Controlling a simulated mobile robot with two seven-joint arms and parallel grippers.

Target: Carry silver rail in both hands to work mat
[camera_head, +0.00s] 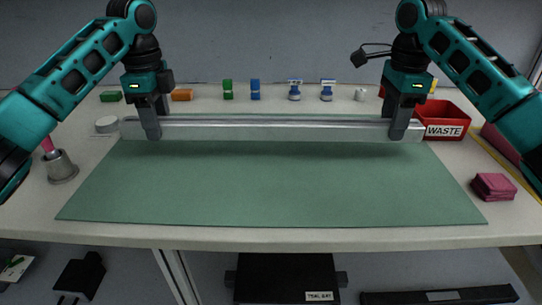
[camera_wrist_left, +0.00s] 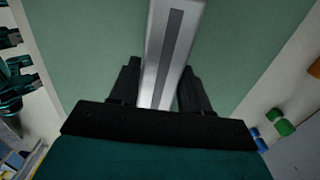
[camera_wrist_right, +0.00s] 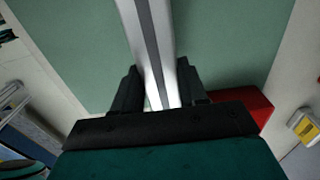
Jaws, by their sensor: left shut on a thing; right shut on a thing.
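The silver rail (camera_head: 270,128) is a long bar with a dark groove along its top. It lies level across the head view, over the far part of the green work mat (camera_head: 270,190). My left gripper (camera_head: 152,132) is shut on the rail near its left end. My right gripper (camera_head: 398,132) is shut on it near its right end. In the left wrist view the rail (camera_wrist_left: 172,45) runs between the fingers, and likewise in the right wrist view (camera_wrist_right: 150,40). A shadow shows on the mat below the rail; I cannot tell the exact gap.
A red WASTE bin (camera_head: 447,122) stands just beyond the rail's right end. Small green and blue blocks (camera_head: 255,90) and other small items line the back. The mat's front is clear.

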